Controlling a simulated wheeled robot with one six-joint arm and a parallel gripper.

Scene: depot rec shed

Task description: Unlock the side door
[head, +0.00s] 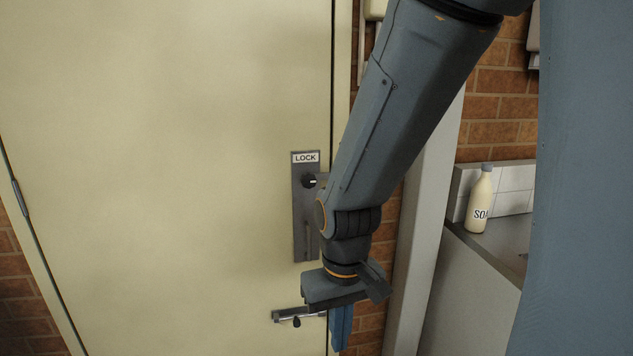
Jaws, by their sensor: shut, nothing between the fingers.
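The cream side door (170,150) fills the left and middle of the head view and looks closed in its frame. A dark grey lock plate (301,225) near its right edge has a white label reading LOCK. A small dark round knob (308,181) with a pale mark sits below the label, partly beside my arm. Lower down is a short grey bar with a dark knob (296,321); its right end is hidden by my gripper. My gripper (341,340) points down, shut and empty, just right of that bar. Whether it touches the bar or door, I cannot tell.
Brick wall (495,105) shows right of the door, with a pale upright post (425,225). A counter (500,245) at the right holds a cream soap bottle (480,200) with a grey cap. The door's left part is unobstructed.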

